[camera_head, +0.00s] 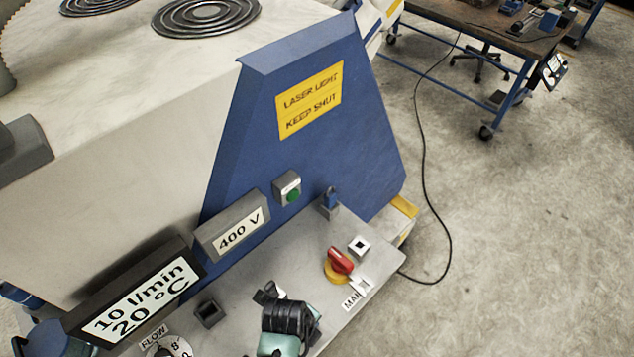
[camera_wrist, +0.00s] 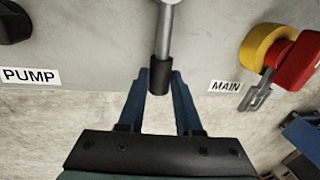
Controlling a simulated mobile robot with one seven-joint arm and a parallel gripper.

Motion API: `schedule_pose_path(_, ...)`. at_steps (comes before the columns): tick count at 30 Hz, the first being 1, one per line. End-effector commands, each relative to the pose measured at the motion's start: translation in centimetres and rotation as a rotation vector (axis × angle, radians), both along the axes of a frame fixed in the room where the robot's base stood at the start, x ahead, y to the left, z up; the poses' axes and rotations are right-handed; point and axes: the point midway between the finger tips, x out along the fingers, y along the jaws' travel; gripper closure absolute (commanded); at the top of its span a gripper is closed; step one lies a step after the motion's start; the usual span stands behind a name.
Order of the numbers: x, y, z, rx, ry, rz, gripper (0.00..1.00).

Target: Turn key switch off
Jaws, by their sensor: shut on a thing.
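My gripper (camera_wrist: 160,88) has its two blue fingers closed around the black end of a metal lever (camera_wrist: 161,70) on the grey panel. The lever's upper end runs out of the wrist view at the top. In the head view my gripper (camera_head: 270,293) is at the front of the panel, and its own body hides the lever. A red handle on a yellow base (camera_wrist: 283,52), beside the label MAIN, is to the right, with a flat metal piece hanging below it. It also shows in the head view (camera_head: 340,262). I cannot tell which part is the key switch.
A black knob (camera_wrist: 12,24) with a PUMP label is left of my gripper. In the head view a green button (camera_head: 292,194), a 400 V display (camera_head: 236,232) and a flow display (camera_head: 140,300) line the panel. A black cable (camera_head: 424,170) lies on the floor at right.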

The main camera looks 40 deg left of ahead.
Motion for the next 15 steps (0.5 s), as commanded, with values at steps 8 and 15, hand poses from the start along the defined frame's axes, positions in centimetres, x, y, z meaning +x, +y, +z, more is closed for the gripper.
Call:
schedule_pose_path(8,-0.78,0.31,0.08,-0.001,-0.001,-0.071,1.00)
schedule_pose_path(15,-1.09,0.41,0.06,-0.001,-0.001,-0.098,1.00)
